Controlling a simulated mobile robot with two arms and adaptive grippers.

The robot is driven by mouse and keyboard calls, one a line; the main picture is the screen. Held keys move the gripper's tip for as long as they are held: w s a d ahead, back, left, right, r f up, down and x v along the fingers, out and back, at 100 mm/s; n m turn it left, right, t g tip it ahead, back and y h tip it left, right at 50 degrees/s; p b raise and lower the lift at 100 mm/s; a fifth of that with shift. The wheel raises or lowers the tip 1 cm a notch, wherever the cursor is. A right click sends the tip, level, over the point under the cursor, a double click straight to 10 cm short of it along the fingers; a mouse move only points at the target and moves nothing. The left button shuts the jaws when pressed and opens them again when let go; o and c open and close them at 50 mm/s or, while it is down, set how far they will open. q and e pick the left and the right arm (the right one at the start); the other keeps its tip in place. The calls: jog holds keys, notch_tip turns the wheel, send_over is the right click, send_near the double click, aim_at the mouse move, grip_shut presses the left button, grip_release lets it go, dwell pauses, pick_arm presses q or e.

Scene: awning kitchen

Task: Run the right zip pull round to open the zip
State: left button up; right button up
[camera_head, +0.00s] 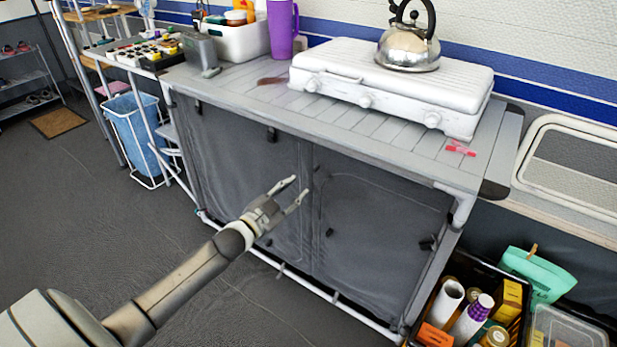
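A grey fabric cupboard (250,180) fills the space under the slatted worktop, with a left and a right front panel. The right panel (375,215) has a curved zip line along its top and looks closed. A small dark tab (428,243) sits near its right edge, and another dark tab (330,232) near its left edge; I cannot tell which is the zip pull. My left gripper (300,186) is open and empty, in front of the cupboard's middle, its fingers pointing up and right. It appears apart from the fabric. My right gripper is not in view.
A white stove (390,88) with a kettle (408,50) stands on the worktop (255,95). A black crate of groceries (480,268) is on the floor at the lower right. A white-framed blue bin (135,125) stands left. The floor left of my arm is clear.

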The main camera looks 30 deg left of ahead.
aim_at(313, 171)
pick_arm(q)
jog(key=shift+w+d+m+y+b, duration=0.1)
jog(key=shift+w+m+b, duration=1.35)
jog(key=shift+m, duration=3.45)
jog(key=shift+w+d+m+y+b, duration=0.1)
jog(key=shift+w+m+b, duration=0.25)
jog(key=shift+w+m, duration=3.3)
jog(key=shift+w+d+m+y+b, duration=0.1)
jog(key=shift+w+m+b, duration=0.7)
jog(key=shift+m, duration=5.35)
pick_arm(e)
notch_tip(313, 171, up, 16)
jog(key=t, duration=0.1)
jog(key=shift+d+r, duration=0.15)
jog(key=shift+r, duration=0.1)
pick_arm(q)
jog(key=shift+s, duration=0.1)
grip_shut()
